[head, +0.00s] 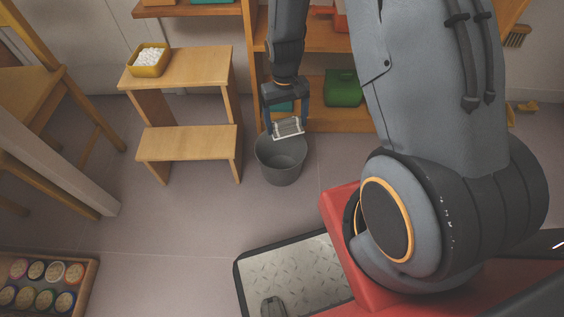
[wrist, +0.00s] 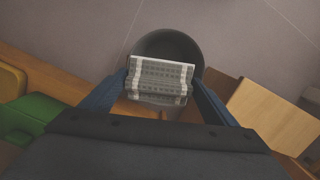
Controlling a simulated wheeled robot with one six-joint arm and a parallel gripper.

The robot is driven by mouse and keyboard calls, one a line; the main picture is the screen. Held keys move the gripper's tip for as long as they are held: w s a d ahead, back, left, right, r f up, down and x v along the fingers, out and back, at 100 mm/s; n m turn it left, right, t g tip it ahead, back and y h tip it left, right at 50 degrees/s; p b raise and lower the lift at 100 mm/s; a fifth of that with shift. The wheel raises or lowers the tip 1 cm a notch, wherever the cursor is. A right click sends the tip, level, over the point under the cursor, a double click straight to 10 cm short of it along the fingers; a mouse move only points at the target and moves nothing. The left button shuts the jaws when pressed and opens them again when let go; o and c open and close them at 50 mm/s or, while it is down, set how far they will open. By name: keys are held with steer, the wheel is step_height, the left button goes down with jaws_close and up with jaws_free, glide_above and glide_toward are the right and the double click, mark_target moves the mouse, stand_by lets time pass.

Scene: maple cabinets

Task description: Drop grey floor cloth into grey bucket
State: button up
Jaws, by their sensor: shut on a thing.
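The grey floor cloth (head: 288,128) is a folded, light grey patterned pad. My gripper (head: 286,122) is shut on it and holds it above the grey bucket. In the wrist view the cloth (wrist: 160,82) sits between both fingers of my gripper (wrist: 160,90), in front of the bucket (wrist: 178,42). The grey bucket (head: 281,168) stands upright on the floor, and its opening shows below the cloth. The cloth covers part of the bucket's rim in both views. The bottom of the bucket's inside is hidden in the wrist view.
A wooden step stool (head: 188,143) stands left of the bucket, with a yellow tub (head: 149,62) of white pieces on top. A wooden shelf (head: 318,117) with a green box (head: 343,88) stands behind. The floor in front of the bucket is clear.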

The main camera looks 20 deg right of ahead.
steer(key=shift+f+b, duration=2.3)
steer(key=shift+f, duration=0.25)
steer(key=o, duration=0.9)
steer(key=shift+o, duration=0.2)
steer(key=shift+w+r+p, duration=0.25)
steer(key=shift+r+p, duration=0.65)
steer(key=shift+r, duration=1.1)
steer(key=shift+w+r+p, duration=0.2)
steer(key=shift+r+p, duration=0.65)
steer(key=shift+r, duration=1.1)
